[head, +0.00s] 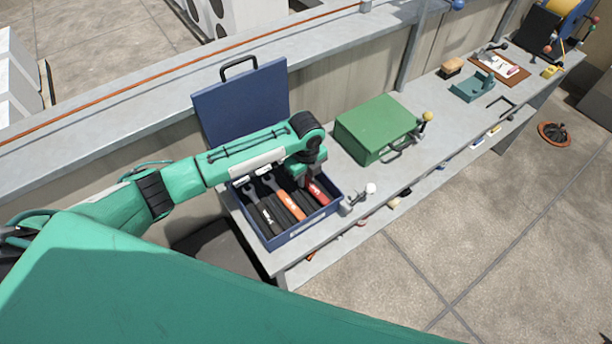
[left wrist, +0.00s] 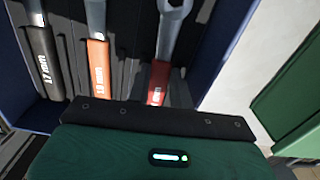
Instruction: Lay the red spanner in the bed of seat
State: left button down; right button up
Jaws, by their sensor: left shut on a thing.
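The red spanner (head: 318,192) is at the right side of the open blue toolbox (head: 287,236), its red handle end showing past my left gripper (head: 310,182). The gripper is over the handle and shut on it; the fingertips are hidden. In the left wrist view the spanner (left wrist: 158,84) shows its steel shank and a red grip running under the gripper's dark front edge. It lies along the dark ribbed bed (left wrist: 128,55), to the right of the orange spanner (left wrist: 98,60); I cannot tell whether it touches the bed. My right gripper is not in view.
A black-handled spanner (head: 266,216) and the orange spanner (head: 290,205) lie in the toolbox. Its lid (head: 240,100) stands open behind. A closed green case (head: 375,128) is to the right on the bench (head: 440,125). A small white-knobbed fitting (head: 358,198) stands beside the box.

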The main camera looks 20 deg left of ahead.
pick_arm(q)
jog(key=shift+f, duration=0.2)
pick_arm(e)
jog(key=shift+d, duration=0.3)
pick_arm(q)
jog(key=shift+f, duration=0.25)
jog(key=c, duration=1.2)
grip_release()
jog(key=shift+o, duration=0.2)
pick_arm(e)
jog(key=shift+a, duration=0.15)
